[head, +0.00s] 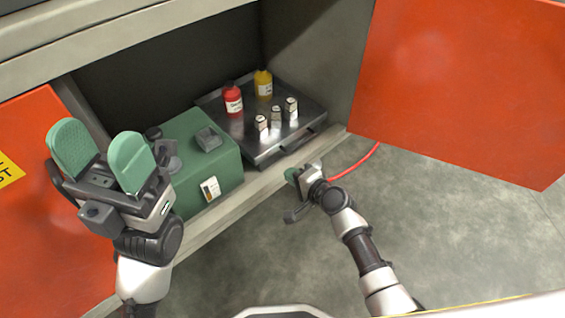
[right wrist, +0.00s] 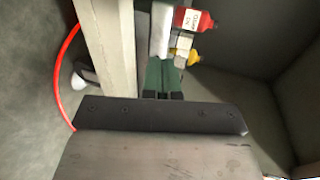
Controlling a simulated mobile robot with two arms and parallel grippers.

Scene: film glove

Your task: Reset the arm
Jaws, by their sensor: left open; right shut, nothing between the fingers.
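My left gripper (head: 102,160) is at the left of the head view, raised in front of the cabinet's left side, its two green finger pads spread apart with nothing between them. My right gripper (head: 292,175) is low in front of the cabinet opening, near the front edge below the metal tray, shut and empty. In the right wrist view its green fingers (right wrist: 162,76) are together, close to the cabinet's pale edge.
Orange doors (head: 460,90) stand open at both sides. A red hose (head: 352,168) lies on the floor.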

